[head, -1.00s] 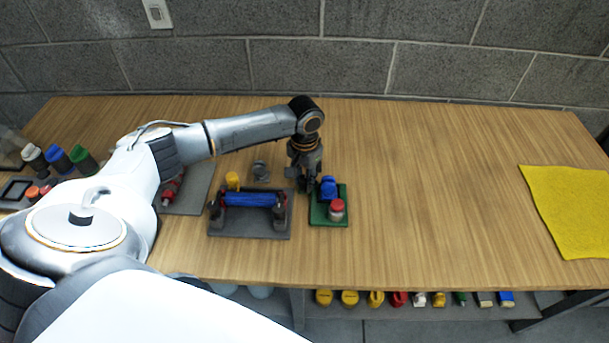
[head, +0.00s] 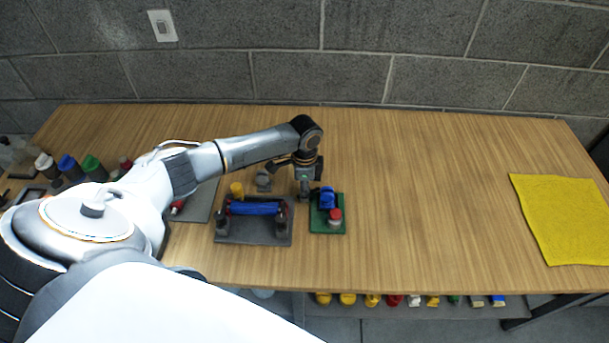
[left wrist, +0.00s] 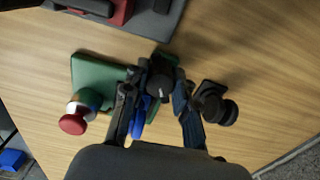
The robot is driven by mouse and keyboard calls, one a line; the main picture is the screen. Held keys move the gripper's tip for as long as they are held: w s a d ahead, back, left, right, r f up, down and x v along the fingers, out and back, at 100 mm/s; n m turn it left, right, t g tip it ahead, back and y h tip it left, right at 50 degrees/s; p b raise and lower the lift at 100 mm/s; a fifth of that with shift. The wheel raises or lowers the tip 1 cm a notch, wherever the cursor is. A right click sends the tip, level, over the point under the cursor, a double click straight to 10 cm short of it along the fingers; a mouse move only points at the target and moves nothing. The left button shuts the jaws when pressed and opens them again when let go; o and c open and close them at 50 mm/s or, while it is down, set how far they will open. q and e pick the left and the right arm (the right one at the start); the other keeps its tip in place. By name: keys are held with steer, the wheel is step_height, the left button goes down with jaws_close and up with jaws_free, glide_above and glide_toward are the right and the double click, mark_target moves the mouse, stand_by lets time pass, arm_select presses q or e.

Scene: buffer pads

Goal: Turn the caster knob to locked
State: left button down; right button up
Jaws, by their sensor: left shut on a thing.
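A green plate (head: 316,225) on the table carries a blue part (head: 327,196) and a red-capped post (head: 335,216). In the left wrist view the green plate (left wrist: 88,72) lies under my left gripper (left wrist: 158,100), with the red cap (left wrist: 73,124) to the left. A dark round knob (left wrist: 160,89) with a white mark is between the two fingers, which are shut on it. In the head view my left gripper (head: 304,193) points down at the plate's back left corner and hides the knob. My right gripper is out of view.
A grey tray (head: 253,236) with a blue roller (head: 255,208) stands just left of the plate. A yellow piece (head: 237,189) and a small grey fitting (head: 263,181) are behind it. A yellow cloth (head: 562,218) lies at the right; the table between is clear.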

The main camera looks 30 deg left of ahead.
arm_select(q)
steer(key=m, duration=0.5)
steer(key=shift+w+m, duration=0.1)
steer(key=shift+m, duration=0.2)
steer(key=shift+p, duration=0.3)
steer(key=c, duration=1.3)
jaws_free()
steer(key=shift+c, duration=0.2)
steer(key=shift+r, duration=0.25)
step_height(320, 180, up, 12)
steer(key=shift+f, duration=0.2)
steer(key=shift+f, duration=0.1)
